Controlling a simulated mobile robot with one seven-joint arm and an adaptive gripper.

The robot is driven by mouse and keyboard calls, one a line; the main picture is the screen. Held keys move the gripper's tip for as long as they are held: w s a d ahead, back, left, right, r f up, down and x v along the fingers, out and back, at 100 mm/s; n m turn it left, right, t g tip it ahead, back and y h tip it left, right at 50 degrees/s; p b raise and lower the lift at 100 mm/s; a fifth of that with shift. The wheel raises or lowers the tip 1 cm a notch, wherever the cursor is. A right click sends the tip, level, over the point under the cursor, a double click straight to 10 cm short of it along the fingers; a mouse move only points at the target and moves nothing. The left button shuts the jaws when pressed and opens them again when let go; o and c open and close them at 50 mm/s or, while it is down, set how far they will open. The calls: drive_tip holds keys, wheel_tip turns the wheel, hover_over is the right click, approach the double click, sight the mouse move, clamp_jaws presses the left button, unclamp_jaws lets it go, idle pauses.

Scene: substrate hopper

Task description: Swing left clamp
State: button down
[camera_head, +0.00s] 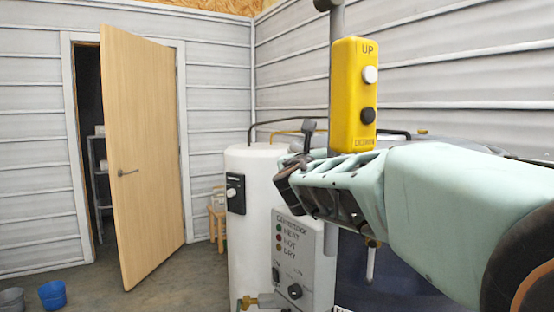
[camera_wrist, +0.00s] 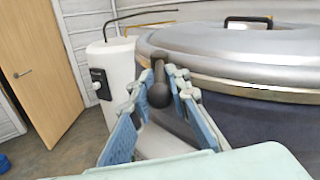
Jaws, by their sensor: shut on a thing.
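The left clamp (camera_wrist: 158,92) is a dark lever with a rounded knob, at the rim of the large drum in the wrist view. My gripper (camera_wrist: 157,86) has a finger on each side of the lever and is shut on it. In the head view my gripper (camera_head: 290,172) reaches left, with the dark upper end of the clamp (camera_head: 309,127) just above its fingers. The lower part of the clamp is hidden there. The drum's silver lid (camera_wrist: 215,55) looks closed in the wrist view.
A white tank (camera_head: 250,175) stands left of the drum, with a grey control panel (camera_head: 292,255) in front. A yellow UP/DOWN pendant (camera_head: 353,95) hangs close above my arm. A wooden door (camera_head: 140,150) stands ajar. A blue bucket (camera_head: 53,294) is on the floor at left.

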drive_tip(key=shift+f, duration=0.1)
drive_tip(key=c, duration=2)
unclamp_jaws()
drive_tip(key=shift+r, duration=5.05)
